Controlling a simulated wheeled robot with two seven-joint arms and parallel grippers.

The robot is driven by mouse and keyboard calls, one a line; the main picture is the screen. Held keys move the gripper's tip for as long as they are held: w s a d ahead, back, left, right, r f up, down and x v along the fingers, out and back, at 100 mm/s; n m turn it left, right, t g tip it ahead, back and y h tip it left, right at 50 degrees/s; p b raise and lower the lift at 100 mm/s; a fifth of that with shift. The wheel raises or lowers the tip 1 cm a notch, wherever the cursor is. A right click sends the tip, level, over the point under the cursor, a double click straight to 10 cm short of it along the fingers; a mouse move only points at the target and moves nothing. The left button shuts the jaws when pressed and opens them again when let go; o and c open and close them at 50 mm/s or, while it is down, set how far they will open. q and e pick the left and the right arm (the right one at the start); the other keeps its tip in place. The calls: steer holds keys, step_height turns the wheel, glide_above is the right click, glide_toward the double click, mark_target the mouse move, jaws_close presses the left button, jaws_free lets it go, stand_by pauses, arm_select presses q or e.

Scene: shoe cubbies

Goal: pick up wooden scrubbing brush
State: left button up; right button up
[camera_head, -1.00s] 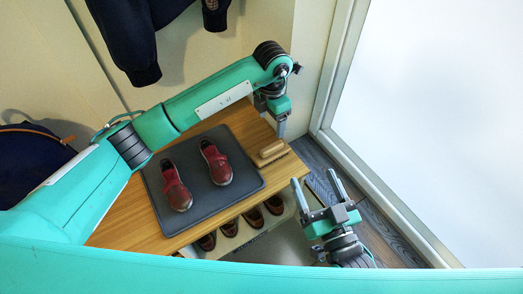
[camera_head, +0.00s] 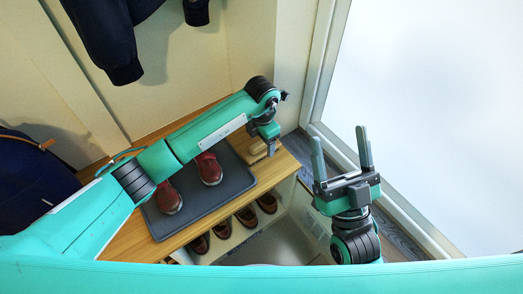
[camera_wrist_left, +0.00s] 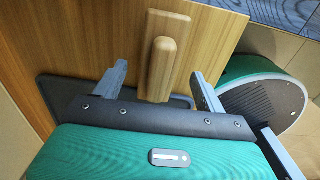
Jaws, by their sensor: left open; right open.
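The wooden scrubbing brush (camera_head: 257,149) lies on the wooden bench top near its right end, to the right of the grey mat. In the head view my left gripper (camera_head: 272,150) is over the brush and partly hides it. In the left wrist view the brush (camera_wrist_left: 160,68) is a light wooden block with a rounded handle, between the two spread fingers of my left gripper (camera_wrist_left: 158,85). Neither finger visibly touches it. My right gripper (camera_head: 339,150) is open and empty, with its fingers pointing up, right of the bench.
A dark grey mat (camera_head: 236,178) on the bench (camera_head: 130,240) holds a pair of red shoes (camera_head: 209,168), partly behind my left arm. Several brown shoes (camera_head: 222,229) stand on the shelf below. A dark jacket hangs at the wall; a blue bag (camera_head: 30,170) sits at left.

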arm_select(q)
steer(key=shift+f, duration=0.9)
steer(key=c, duration=1.2)
arm_select(e)
steer(key=shift+s+d+r+t, duration=0.25)
steer(key=shift+r+t, duration=0.1)
steer(key=shift+r, duration=0.1)
steer(key=shift+s+d+r+t, duration=0.1)
steer(key=shift+s+r+t, duration=0.1)
steer(key=shift+r+t, duration=0.2)
arm_select(q)
steer(key=shift+r, duration=0.5)
step_height(320, 180, up, 9)
steer(key=shift+w+r+p, duration=0.1)
steer(key=shift+p, duration=1.05)
step_height(320, 180, up, 10)
steer(key=p, duration=0.2)
glide_above(261, 142)
arm_select(e)
steer(key=a+f+g, duration=0.2)
steer(key=f+g, duration=0.3)
steer(key=f, duration=0.3)
steer(key=a+f+g, duration=0.3)
steer(key=f+g, duration=0.3)
steer(key=f, duration=0.2)
steer(key=shift+f+h, duration=0.3)
steer(key=shift+a, duration=0.1)
